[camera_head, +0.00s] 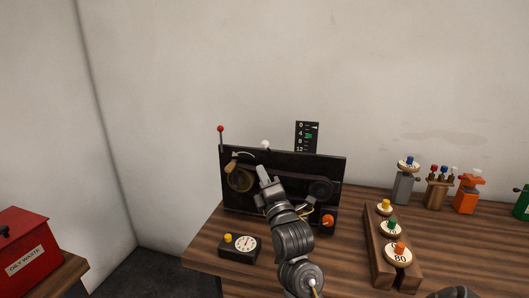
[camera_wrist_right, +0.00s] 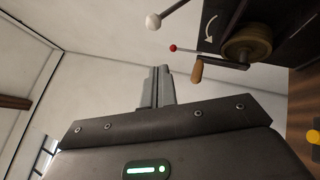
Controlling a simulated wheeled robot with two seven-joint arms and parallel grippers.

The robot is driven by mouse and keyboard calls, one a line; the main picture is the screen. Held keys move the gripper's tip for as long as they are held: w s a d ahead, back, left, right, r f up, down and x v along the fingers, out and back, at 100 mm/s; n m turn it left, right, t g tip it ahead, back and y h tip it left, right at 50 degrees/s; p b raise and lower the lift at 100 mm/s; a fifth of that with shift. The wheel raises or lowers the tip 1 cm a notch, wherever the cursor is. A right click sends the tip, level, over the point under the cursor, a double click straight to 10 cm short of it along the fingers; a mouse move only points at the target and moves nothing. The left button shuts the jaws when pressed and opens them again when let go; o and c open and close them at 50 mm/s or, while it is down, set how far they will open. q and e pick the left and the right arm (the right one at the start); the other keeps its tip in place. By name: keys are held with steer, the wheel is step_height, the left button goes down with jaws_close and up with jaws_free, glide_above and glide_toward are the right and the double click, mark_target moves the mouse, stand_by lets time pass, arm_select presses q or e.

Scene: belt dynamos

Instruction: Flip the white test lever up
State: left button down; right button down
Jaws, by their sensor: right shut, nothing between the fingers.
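The white test lever shows as a white ball (camera_head: 265,144) near the top edge of the black panel; its stem is mostly hidden in the head view. In the right wrist view the white ball (camera_wrist_right: 153,21) sits on a thin stem running up and to the right. My right gripper (camera_head: 262,170) is shut and empty, in front of the panel and just below the white ball in the picture. Its closed fingers (camera_wrist_right: 157,88) point toward the ball in the wrist view, with a visible gap between. My left gripper is not in view.
A red-ball lever (camera_head: 220,128), a wooden-handled crank (camera_head: 231,167) and an orange knob (camera_head: 327,221) are on the panel. A dial box (camera_head: 239,246) stands in front. A wooden rack (camera_head: 375,250) and several coloured posts stand right. A red bin (camera_head: 22,238) is far left.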

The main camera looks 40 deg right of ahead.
steer(key=w+d+r+p, duration=0.2)
steer(key=w+d, duration=0.2)
steer(key=shift+w+d+r+p, duration=0.2)
steer(key=shift+r+p, duration=0.1)
steer(key=shift+r, duration=0.1)
steer(key=shift+r, duration=0.1)
steer(key=r+p, duration=0.1)
steer(key=w+d+r+p, duration=0.1)
steer(key=r, duration=0.1)
steer(key=d+r+p, duration=0.1)
steer(key=shift+w+d+r, duration=0.15)
steer(key=shift+w+r, duration=0.05)
steer(key=shift+w, duration=0.15)
